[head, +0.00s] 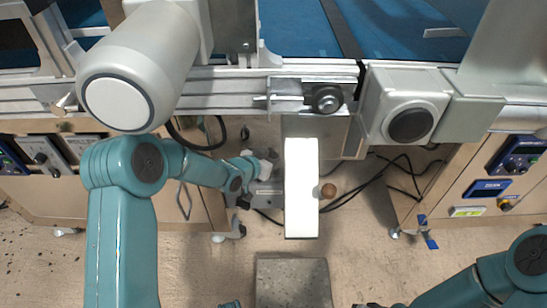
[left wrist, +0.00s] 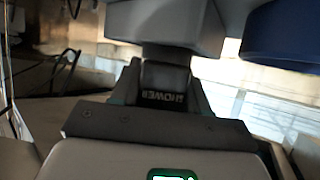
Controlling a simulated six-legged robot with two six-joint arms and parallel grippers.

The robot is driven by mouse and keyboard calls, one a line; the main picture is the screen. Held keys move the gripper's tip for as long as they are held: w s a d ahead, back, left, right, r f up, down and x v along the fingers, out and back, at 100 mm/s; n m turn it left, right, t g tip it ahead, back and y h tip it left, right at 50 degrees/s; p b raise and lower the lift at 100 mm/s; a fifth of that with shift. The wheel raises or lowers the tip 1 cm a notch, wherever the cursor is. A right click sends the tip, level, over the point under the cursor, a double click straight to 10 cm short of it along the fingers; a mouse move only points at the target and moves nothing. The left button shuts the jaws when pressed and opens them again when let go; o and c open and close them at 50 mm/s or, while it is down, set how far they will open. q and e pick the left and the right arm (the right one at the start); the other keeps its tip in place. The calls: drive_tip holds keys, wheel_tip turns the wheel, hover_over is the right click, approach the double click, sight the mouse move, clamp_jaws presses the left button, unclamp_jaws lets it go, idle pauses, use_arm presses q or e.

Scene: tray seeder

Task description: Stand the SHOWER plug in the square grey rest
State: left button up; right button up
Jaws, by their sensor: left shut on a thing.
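My left gripper (head: 262,168) is by the left side of a white upright box in the head view. In the left wrist view the left gripper (left wrist: 163,88) is shut on the dark SHOWER plug (left wrist: 163,97), whose label partly shows between the fingers. A grey body lies just above the plug there; I cannot tell whether they touch. In the head view the plug is too small to make out. A square grey block (head: 292,283) at the bottom centre may be the rest. Of my right arm, only links and a dark fragment at the bottom edge show; its jaws cannot be read.
A metal rail (head: 230,85) runs across above. Black cables (head: 375,180) hang at the right. Wooden cabinets (head: 450,195) flank both sides. A blue cylinder (left wrist: 285,35) is near in the wrist view.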

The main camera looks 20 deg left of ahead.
use_arm(q)
drive_tip(key=shift+f, duration=0.4)
use_arm(e)
drive_tip(key=shift+f, duration=0.25)
use_arm(q)
drive_tip(key=o, duration=1.2)
drive_tip(key=shift+o, duration=0.2)
drive_tip(key=shift+s+a+r+p, duration=0.3)
drive_tip(key=shift+s+r+p, duration=0.05)
drive_tip(key=shift+s+r, duration=0.3)
drive_tip(key=p+v, duration=0.4)
drive_tip(key=v, duration=1)
drive_tip(key=shift+s+f, duration=0.15)
drive_tip(key=shift+s, duration=0.2)
use_arm(e)
wheel_tip(320, 180, up, 6)
drive_tip(key=s, duration=0.2)
drive_tip(key=shift+a+g, duration=0.2)
drive_tip(key=shift+g, duration=0.2)
